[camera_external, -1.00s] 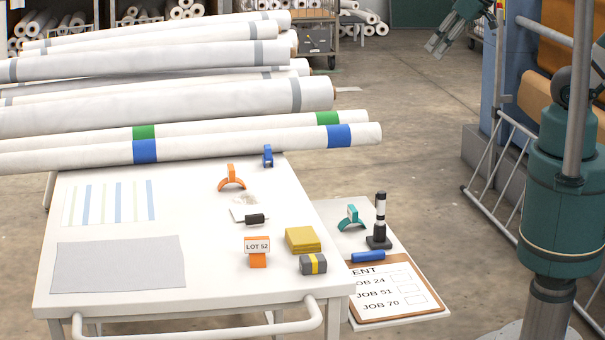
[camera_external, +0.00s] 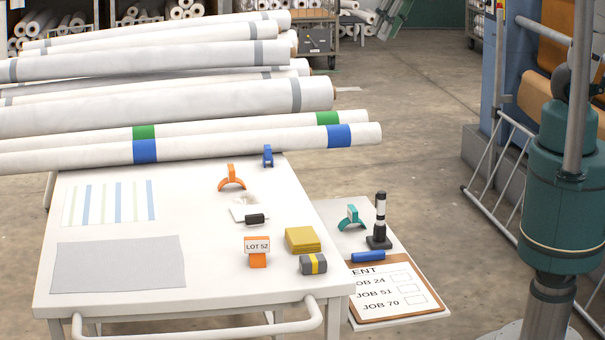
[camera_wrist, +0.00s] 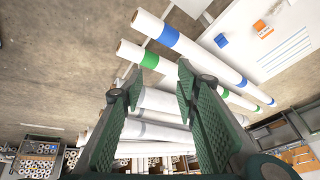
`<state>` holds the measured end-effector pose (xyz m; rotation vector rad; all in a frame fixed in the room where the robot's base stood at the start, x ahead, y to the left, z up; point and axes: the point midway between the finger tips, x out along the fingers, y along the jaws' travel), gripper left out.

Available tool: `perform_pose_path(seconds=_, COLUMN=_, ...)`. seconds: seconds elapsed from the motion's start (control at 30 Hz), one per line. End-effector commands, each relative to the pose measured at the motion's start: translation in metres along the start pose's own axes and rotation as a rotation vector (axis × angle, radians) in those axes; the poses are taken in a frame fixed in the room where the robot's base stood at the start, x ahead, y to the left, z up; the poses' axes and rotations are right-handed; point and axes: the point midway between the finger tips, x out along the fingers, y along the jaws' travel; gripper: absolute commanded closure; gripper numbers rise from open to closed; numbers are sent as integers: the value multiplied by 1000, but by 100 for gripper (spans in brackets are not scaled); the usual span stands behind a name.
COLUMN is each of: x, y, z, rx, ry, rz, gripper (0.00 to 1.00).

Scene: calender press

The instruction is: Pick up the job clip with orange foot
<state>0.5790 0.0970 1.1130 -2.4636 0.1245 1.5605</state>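An orange clip with a curved, arched foot (camera_external: 231,180) stands on the white table, below the rolls. Nearer the front, a white LOT 52 tag on an orange foot (camera_external: 257,253) stands upright. I cannot tell for certain which one the task names. In the wrist view, small orange pieces (camera_wrist: 262,29) show at the top right, too small to tell apart. My gripper (camera_wrist: 160,72) is open and empty, with both green fingers spread. In the external view, its fingers (camera_external: 395,18) show only at the top edge, well away from the table.
White rolls (camera_external: 170,92) with coloured bands lie behind the clips. On the table (camera_external: 120,305) are a blue clip (camera_external: 267,156), yellow pads (camera_external: 302,240) and a grey-yellow block (camera_external: 313,264). A side shelf holds a teal clip (camera_external: 351,217), a black-white stand (camera_external: 380,222) and a clipboard (camera_external: 395,289).

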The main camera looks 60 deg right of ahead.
Motion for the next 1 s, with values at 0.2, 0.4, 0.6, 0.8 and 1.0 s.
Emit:
perform_pose_path(seconds=0.2, x=14, y=-36, z=-22, rx=46, ry=-35, rz=7, gripper=69)
perform_pose_path(seconds=0.4, x=30, y=-68, z=-38, rx=90, ry=-65, rz=18, gripper=69)
perform_pose_path(seconds=0.6, x=48, y=-102, z=-52, rx=135, ry=-94, rz=32, gripper=69)
perform_pose_path(seconds=0.8, x=69, y=-137, z=-61, rx=180, ry=-121, rz=50, gripper=69)
perform_pose_path(seconds=1.0, x=92, y=-174, z=-68, rx=222, ry=-145, rz=70, gripper=69)
